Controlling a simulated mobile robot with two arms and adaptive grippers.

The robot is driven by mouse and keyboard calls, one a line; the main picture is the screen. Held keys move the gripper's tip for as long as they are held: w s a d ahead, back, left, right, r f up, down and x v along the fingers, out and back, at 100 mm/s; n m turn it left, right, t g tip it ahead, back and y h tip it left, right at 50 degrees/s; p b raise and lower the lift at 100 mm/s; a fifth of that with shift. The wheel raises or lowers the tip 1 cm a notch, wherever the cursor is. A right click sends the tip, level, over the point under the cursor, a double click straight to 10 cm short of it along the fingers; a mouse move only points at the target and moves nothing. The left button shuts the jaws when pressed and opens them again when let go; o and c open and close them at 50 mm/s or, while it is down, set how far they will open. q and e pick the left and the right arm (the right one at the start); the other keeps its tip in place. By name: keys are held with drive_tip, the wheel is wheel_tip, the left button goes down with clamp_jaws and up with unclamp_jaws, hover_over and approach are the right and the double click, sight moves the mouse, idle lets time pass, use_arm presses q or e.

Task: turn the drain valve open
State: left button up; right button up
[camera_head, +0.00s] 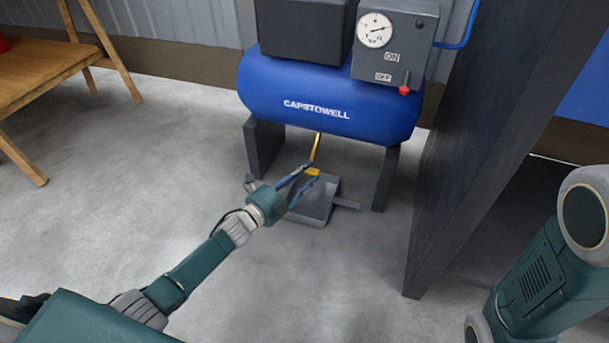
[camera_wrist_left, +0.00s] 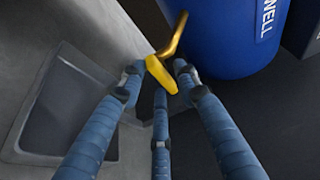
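The drain valve shows as a yellow lever (camera_head: 312,172) at the lower end of a brass pipe (camera_head: 317,148) under the blue tank (camera_head: 330,105). In the left wrist view the yellow lever (camera_wrist_left: 160,74) lies between my fingertips, slanting. My left gripper (camera_head: 309,173) reaches in from the left; its blue fingers also show in the left wrist view (camera_wrist_left: 158,72). They are spread to either side of the lever, with a third finger below it. Small gaps seem to remain, so the gripper looks open around the lever. My right gripper is out of view.
A grey drip pan (camera_head: 313,205) sits on the floor below the valve. Dark tank legs (camera_head: 264,147) stand on both sides. A dark upright panel (camera_head: 480,130) rises at the right. A wooden bench (camera_head: 40,70) stands far left. The left floor is clear.

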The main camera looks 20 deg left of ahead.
use_arm(q)
clamp_jaws()
drive_tip(key=shift+d+f+n+t+b, duration=0.15)
drive_tip(key=shift+n+t+b, duration=0.8)
drive_tip(key=shift+n, duration=0.95)
drive_tip(key=shift+f+n+t+b, duration=0.1)
drive_tip(key=shift+n+t+b, duration=0.45)
drive_tip(key=shift+n+b, duration=1.1)
drive_tip(key=shift+n, duration=0.45)
drive_tip(key=shift+o, duration=1.6)
unclamp_jaws()
drive_tip(key=shift+r, duration=0.1)
